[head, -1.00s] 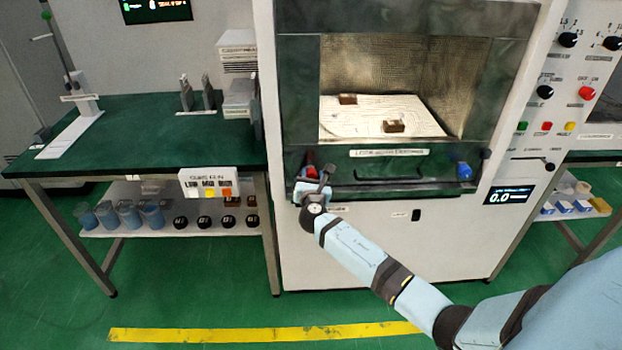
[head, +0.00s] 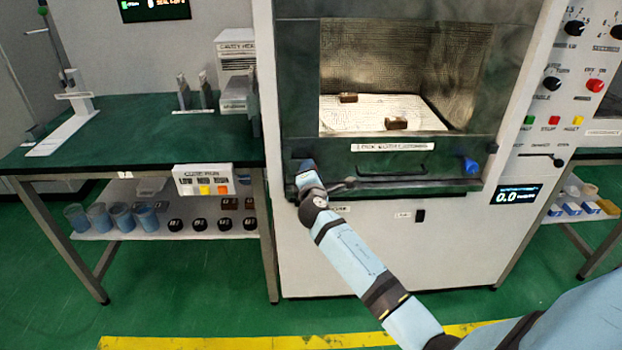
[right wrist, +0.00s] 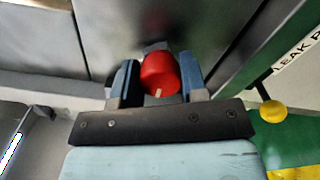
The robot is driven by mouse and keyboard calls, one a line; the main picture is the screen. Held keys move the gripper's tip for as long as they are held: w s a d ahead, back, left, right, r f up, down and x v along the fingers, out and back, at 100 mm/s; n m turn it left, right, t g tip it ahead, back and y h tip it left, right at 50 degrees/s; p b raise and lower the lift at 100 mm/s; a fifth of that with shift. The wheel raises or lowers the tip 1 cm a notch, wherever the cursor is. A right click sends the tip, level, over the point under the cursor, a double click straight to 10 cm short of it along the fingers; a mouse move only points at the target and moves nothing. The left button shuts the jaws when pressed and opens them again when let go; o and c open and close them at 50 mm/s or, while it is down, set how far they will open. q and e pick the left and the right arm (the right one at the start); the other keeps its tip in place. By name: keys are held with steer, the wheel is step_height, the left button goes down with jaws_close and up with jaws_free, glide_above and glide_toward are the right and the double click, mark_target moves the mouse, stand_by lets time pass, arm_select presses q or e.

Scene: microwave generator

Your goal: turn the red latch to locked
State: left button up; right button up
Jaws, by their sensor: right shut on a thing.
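The red latch (right wrist: 160,70) is a round red knob with a short white mark on its rim, which points to the bottom of the right wrist view. My right gripper (head: 307,174) is at the lower left corner of the microwave door and is shut on the latch, with one blue finger on each side. In the head view the gripper hides the latch. A matching blue latch (head: 470,166) sits at the door's lower right corner. My left gripper is not in view.
A dark handle bar (head: 392,175) runs along the door's lower edge, close to my right gripper. Two brown blocks lie inside the lit chamber (head: 372,118) on a pale plate. A green bench (head: 130,130) stands at the left. The floor in front is clear.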

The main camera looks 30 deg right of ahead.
steer(key=m+b, duration=0.2)
steer(key=m, duration=0.2)
steer(key=shift+f, duration=0.15)
steer(key=shift+m+b, duration=0.75)
steer(key=shift+m, duration=0.45)
steer(key=o, duration=0.9)
steer(key=shift+o, duration=0.2)
steer(key=shift+s, duration=0.1)
